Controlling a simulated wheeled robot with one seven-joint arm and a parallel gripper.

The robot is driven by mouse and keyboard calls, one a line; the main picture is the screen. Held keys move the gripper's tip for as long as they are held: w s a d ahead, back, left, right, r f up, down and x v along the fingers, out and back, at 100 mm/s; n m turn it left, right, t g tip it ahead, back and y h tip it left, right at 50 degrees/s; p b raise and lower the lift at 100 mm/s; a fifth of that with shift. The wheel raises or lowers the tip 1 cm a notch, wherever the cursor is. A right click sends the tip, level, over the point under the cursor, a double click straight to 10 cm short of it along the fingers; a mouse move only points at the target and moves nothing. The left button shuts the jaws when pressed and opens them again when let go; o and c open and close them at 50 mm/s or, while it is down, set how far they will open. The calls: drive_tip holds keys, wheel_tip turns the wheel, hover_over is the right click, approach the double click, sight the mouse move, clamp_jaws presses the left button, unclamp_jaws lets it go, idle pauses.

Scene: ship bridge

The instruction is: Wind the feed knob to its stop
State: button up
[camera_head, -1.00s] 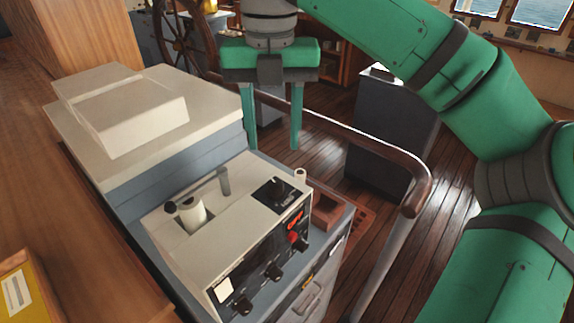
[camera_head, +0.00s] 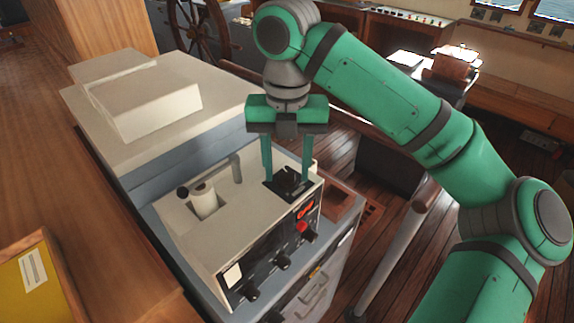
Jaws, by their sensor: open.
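A beige console box (camera_head: 222,232) carries a dark knob (camera_head: 289,177) on a square black plate (camera_head: 272,187) at the right end of its top. This looks like the feed knob; it is partly hidden by my gripper, and its pointer or markings are too small to read. My gripper (camera_head: 287,181) points down with its two green fingers apart. In the picture one finger is on each side of the knob, with the tips near the plate's level. I cannot tell whether either finger touches the knob.
A white roll (camera_head: 204,199) and a grey lever (camera_head: 236,167) stand on the box's top, left of the knob. The sloped front panel has several dark knobs and a red one (camera_head: 301,226).

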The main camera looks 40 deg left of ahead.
drive_tip(key=shift+c, duration=0.7)
drive_tip(key=c, duration=0.9)
